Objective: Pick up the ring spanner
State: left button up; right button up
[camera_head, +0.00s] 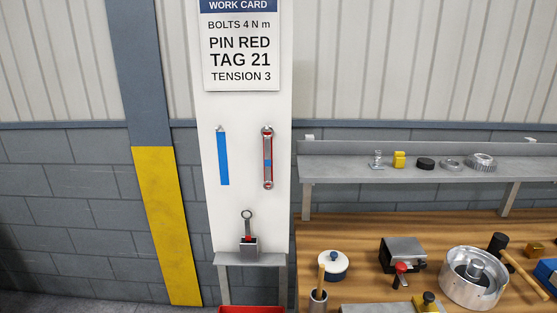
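A long, slim grey spanner (267,150) with a ring-like upper end, a red edge and a blue band hangs upright on the white panel, right of centre. I take it for the ring spanner. A flat blue strip (223,158) hangs beside it to the left. Below, a grey tool with a ring at its top (247,215) stands in a dark block on a small grey shelf (262,259). Neither of my grippers is in view.
A wooden bench (400,232) fills the lower right, with a white round pot (333,265), a large metal drum (456,288) and a red-knobbed tool. A grey shelf (340,173) above holds small parts. A red bin (250,309) shows below the panel.

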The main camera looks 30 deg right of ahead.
aim_at(267, 138)
jog(key=z, duration=1)
